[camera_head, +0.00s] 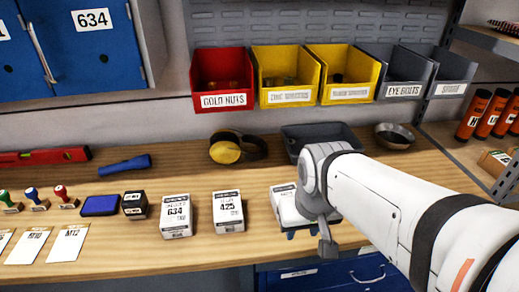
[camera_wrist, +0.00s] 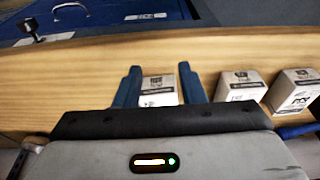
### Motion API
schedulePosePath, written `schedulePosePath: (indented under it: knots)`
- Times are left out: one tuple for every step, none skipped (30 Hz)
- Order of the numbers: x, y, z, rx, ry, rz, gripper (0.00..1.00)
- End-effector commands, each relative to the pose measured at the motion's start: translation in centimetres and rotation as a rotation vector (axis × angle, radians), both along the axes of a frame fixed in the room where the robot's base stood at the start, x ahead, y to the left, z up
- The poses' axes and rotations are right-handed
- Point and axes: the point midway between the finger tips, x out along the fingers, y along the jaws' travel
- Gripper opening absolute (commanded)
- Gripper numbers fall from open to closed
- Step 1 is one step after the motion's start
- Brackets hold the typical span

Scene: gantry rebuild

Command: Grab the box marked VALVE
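Three white cartons with black print stand in a row on the wooden bench. The right carton (camera_head: 284,204) is partly hidden by my arm. The small print is too blurred for me to read VALVE on any of them. In the wrist view my gripper (camera_wrist: 160,76) is open, its two blue fingers spread either side of one carton (camera_wrist: 158,92), which seems to be the right one. Small gaps show beside it. The other cartons (camera_wrist: 241,88) stand to its right.
Red and yellow bins (camera_head: 222,82) hang behind the bench. A small black box (camera_head: 134,204) and stamps (camera_head: 63,197) lie left. Blue drawers (camera_head: 330,277) sit below the front edge.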

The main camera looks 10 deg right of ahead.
Motion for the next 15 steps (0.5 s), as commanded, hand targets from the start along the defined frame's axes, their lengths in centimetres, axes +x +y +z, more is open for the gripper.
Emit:
schedulePosePath:
  knots:
    - [0.0,0.0,0.0,0.000,0.000,0.000,0.36]
    - [0.0,0.0,0.0,0.000,0.000,0.000,0.36]
    - [0.0,0.0,0.0,0.000,0.000,0.000,0.36]
    - [0.0,0.0,0.0,0.000,0.000,0.000,0.36]
    - [0.0,0.0,0.0,0.000,0.000,0.000,0.36]
    - [0.0,0.0,0.0,0.000,0.000,0.000,0.36]
    - [0.0,0.0,0.0,0.000,0.000,0.000,0.39]
    - [0.0,0.0,0.0,0.000,0.000,-0.002,0.41]
    - [0.1,0.0,0.0,0.000,0.003,-0.008,0.45]
    - [0.2,0.0,-0.1,0.000,0.006,-0.017,0.47]
    - [0.3,0.1,-0.1,-0.001,0.011,-0.030,0.49]
    - [0.5,-0.3,-0.2,-0.001,0.020,-0.063,0.53]
    - [0.7,-0.4,-0.2,-0.003,0.029,-0.091,0.55]
    - [1.0,-0.3,-0.3,-0.006,0.039,-0.124,0.58]
    - [1.5,-0.3,-0.4,-0.011,0.052,-0.178,0.61]
